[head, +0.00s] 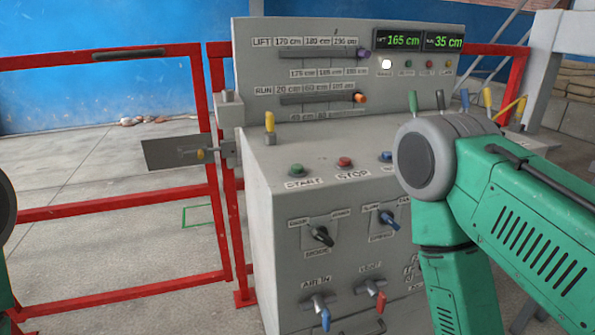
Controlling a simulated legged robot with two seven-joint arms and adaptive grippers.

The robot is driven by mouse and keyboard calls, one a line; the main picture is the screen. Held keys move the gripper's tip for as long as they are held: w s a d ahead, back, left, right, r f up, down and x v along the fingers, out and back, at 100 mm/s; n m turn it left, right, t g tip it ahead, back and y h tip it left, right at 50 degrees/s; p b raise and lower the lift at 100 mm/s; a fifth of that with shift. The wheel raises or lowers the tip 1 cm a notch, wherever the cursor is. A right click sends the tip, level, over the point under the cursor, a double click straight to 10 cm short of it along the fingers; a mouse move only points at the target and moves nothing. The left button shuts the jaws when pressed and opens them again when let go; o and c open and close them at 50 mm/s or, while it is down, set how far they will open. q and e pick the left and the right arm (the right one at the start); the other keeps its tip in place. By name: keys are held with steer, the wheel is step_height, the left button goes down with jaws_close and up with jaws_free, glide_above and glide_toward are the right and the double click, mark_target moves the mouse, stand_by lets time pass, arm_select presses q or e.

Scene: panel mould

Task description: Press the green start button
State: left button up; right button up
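The green start button (297,170) sits on the sloped top of the grey control console (262,215), at its left, above a label reading START. It is round and raised on a dark ring. A red stop button (345,162) sits to its right, and a blue button (386,156) is further right, partly beside my arm. My green and grey right arm covers the right side of the console. Neither gripper shows in the head view.
A yellow lever (269,122) stands behind the start button. Red railings (110,205) stand left. Knobs (320,236) and valve handles (325,318) stick out of the front. The space above the start button looks clear.

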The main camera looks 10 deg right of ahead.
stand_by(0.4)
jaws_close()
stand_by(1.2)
